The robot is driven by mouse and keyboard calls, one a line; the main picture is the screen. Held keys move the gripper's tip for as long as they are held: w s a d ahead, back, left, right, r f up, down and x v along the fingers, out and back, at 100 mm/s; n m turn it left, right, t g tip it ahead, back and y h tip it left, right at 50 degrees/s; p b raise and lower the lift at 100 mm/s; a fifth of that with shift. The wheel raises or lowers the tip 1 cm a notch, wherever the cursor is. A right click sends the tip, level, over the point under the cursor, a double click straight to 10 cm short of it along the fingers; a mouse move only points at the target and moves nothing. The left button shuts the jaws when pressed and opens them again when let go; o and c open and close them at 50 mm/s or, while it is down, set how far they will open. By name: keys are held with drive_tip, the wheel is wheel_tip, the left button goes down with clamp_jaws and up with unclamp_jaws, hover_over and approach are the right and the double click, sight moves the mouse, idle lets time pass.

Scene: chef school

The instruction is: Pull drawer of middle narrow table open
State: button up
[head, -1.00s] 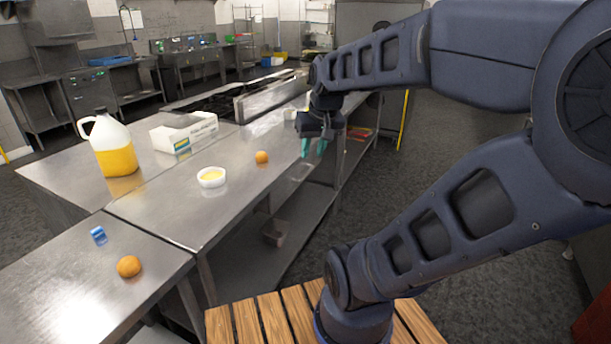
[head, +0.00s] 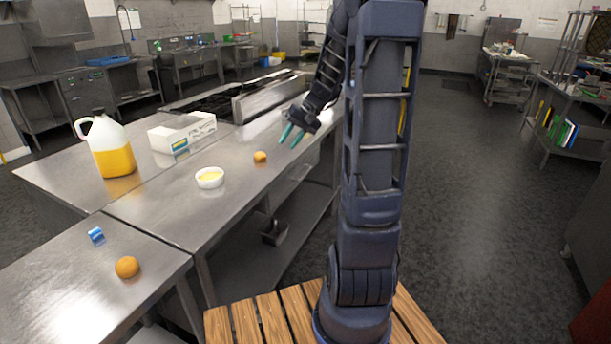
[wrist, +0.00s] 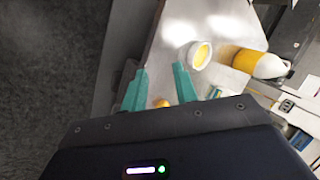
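The narrow steel table (head: 235,205) runs away from me in the middle of the head view, its top bare but for a few items.
A white bowl (head: 209,178) and an orange (head: 260,157) stand on the narrow table. A jug (head: 113,150) and a box (head: 182,132) stand to its left. A lower shelf holds a metal pan (head: 274,233). Open floor (head: 470,200) lies right.

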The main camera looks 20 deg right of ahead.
drive_tip(key=w+d+f+m+t+y, duration=0.1)
drive_tip(key=w+d+f, duration=0.15)
drive_tip(key=w, duration=0.25)
drive_tip(key=w+d+f+y, duration=0.2)
drive_tip(key=w+f, duration=0.2)
drive_tip(key=w, duration=0.1)
drive_tip(key=m+t+y, duration=0.1)
drive_tip(key=m+t, duration=0.6)
drive_tip(key=t, duration=0.1)
approach(306, 172)
drive_tip(key=x, duration=1)
drive_tip(key=shift+a+f, duration=0.15)
drive_tip(key=shift+f, duration=0.2)
clamp_jaws()
